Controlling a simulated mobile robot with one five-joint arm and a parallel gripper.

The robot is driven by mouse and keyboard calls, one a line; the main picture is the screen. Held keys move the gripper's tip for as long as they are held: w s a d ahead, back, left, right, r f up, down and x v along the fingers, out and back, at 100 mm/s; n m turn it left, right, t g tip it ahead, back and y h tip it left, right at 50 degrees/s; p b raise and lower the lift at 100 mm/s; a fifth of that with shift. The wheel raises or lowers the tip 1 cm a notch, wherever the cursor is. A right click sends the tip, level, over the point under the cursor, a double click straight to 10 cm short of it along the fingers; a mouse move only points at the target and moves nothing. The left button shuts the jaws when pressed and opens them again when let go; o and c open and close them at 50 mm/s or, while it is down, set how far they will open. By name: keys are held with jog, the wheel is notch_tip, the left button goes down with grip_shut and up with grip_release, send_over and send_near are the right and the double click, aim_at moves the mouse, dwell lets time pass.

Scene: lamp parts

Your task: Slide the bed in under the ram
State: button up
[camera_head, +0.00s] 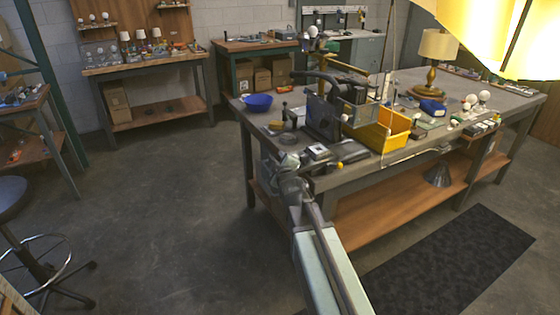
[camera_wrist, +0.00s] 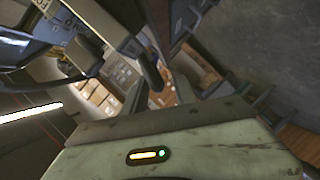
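A dark grey press-like machine (camera_head: 323,118) stands on the near left corner of the workbench, with a black lever reaching left from its top. A small square plate with a pale top (camera_head: 318,152) lies low in front of it, near the bench edge; it may be the bed. A yellow knob (camera_head: 340,165) is just right of that plate. The ram cannot be made out clearly. My gripper (camera_head: 289,162) is at the bench's front left edge, left of the plate; its fingers are too small to read. The wrist view is tilted, and I cannot identify the bed or ram there.
A blue bowl (camera_head: 258,102) sits at the bench's left end. A yellow bin (camera_head: 385,130) stands right of the machine, with bulbs and a lamp (camera_head: 437,47) beyond. A yellow shade hangs at upper right. The floor left of the bench is clear; a stool (camera_head: 12,195) stands far left.

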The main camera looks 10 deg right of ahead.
grip_shut()
dwell(1.4)
